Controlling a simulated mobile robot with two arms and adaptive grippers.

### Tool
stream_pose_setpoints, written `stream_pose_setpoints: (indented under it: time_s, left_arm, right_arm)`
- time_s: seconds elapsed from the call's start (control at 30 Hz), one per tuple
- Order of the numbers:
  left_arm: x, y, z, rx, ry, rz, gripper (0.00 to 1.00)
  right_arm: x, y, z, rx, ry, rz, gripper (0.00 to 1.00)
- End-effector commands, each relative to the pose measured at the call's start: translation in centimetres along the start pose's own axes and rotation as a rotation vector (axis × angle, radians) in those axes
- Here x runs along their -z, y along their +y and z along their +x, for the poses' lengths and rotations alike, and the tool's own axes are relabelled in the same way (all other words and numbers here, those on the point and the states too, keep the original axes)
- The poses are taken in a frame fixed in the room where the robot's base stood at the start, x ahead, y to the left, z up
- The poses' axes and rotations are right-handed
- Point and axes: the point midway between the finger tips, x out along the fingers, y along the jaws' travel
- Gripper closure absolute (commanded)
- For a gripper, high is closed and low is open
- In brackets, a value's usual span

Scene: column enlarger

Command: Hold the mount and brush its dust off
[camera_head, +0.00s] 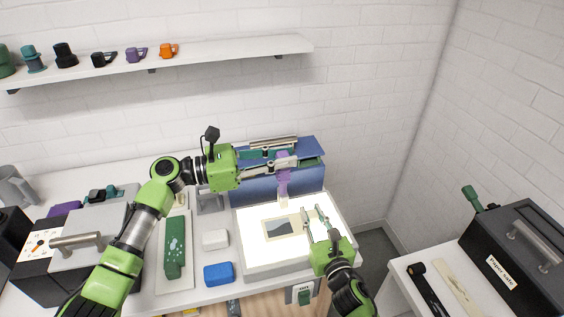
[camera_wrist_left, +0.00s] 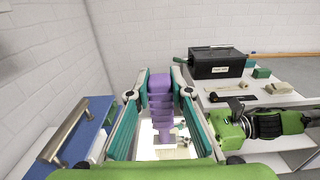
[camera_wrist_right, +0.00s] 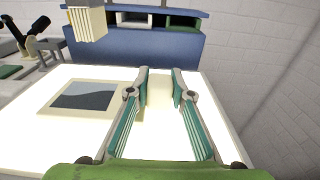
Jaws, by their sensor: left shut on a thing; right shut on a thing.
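My left gripper (camera_head: 283,162) is shut on the purple handle of a brush (camera_head: 284,184). The brush hangs upright, its pale bristles pointing down over the back of the lit panel (camera_head: 252,250). The bristles also show in the right wrist view (camera_wrist_right: 88,24), apart from the mount. The mount (camera_head: 267,236), a cream frame around a dark picture, lies on the panel; it also shows in the right wrist view (camera_wrist_right: 48,108). My right gripper (camera_wrist_right: 160,76) is at the mount's right side, shut on a pale piece. A finger hides where that piece joins the mount. I cannot make out dust.
A blue rack (camera_head: 262,188) stands behind the panel. A white block (camera_head: 215,239), a blue block (camera_head: 218,274) and a green brush-like item (camera_head: 175,248) lie to its left. A black box (camera_head: 520,255) stands on the right table. A shelf (camera_head: 225,48) hangs above.

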Motion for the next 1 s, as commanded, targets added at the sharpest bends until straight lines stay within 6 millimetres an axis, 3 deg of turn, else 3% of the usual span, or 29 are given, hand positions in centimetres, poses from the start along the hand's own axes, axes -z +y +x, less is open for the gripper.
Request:
stream_pose_setpoints:
  time_s: [0.43,0.47,0.5,0.53,0.87,1.0]
  left_arm:
    - [-0.1,0.0,0.0,0.0,-0.001,0.0,1.0]
    - [-0.1,0.0,0.0,0.0,-0.001,0.0,1.0]
    - [-0.1,0.0,0.0,0.0,-0.001,0.0,1.0]
    - [-0.1,0.0,0.0,0.0,-0.001,0.0,1.0]
    - [-0.1,0.0,0.0,0.0,-0.001,0.0,1.0]
    - [-0.1,0.0,0.0,0.0,-0.001,0.0,1.0]
  right_arm:
    - [0.0,0.0,0.0,0.0,0.0,0.0,1.0]
    - [0.0,0.0,0.0,0.0,0.0,0.0,0.71]
    - [0.0,0.0,0.0,0.0,0.0,0.0,0.61]
    - [0.0,0.0,0.0,0.0,0.0,0.0,0.6]
    - [0.0,0.0,-0.1,0.0,0.0,0.0,0.6]
    - [0.1,0.0,-1.4,0.0,0.002,-0.002,0.6]
